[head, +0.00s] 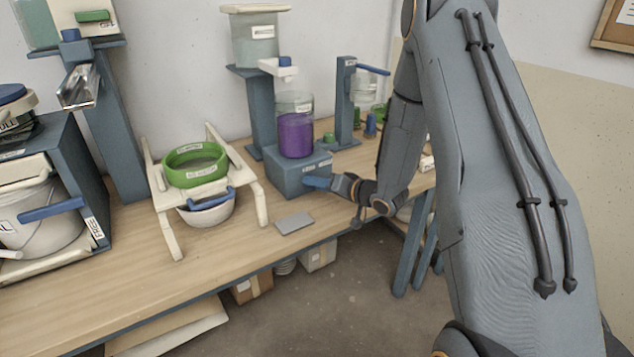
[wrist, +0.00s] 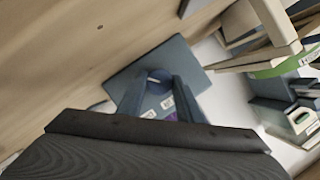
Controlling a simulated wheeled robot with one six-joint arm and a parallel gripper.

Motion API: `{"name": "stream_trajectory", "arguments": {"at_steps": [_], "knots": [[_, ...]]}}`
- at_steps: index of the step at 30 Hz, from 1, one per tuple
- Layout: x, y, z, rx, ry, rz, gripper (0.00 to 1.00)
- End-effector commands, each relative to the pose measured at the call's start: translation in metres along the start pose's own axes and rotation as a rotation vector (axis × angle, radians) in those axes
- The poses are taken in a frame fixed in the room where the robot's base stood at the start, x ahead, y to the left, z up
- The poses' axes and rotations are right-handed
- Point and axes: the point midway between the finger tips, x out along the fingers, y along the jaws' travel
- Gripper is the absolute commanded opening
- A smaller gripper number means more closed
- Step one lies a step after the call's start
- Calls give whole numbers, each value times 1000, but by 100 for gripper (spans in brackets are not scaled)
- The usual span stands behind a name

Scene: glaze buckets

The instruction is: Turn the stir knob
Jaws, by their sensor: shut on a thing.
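The stirrer's blue-grey base box (head: 288,181) stands on the bench, with a clear jar of purple glaze (head: 296,136) on top. My gripper (head: 312,181) reaches in from the right, at the box's front face. In the wrist view the box (wrist: 196,76) lies straight ahead. There my gripper (wrist: 158,88) has its two fingers on either side of the round dark-blue stir knob (wrist: 158,77), shut on it. The knob's lower part is hidden between the fingers, and its turn angle cannot be told. In the head view the gripper hides the knob.
A green-rimmed sieve (head: 195,178) on a cream stand is left of the stirrer. A grey flat plate (head: 294,223) lies in front. A dispenser tank (head: 257,40) stands behind, and a post with a blue lever (head: 373,69) is at the back right. The bench's front left is clear.

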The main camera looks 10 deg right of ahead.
Motion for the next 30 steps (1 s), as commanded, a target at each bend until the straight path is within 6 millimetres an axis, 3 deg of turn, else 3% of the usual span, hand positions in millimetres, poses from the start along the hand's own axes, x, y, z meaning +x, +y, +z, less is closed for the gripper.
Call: {"name": "stream_trajectory", "arguments": {"at_steps": [12,30], "knots": [[0,1,-1,199,-4,-84,10],[0,1,-1,233,-4,-98,10]]}}
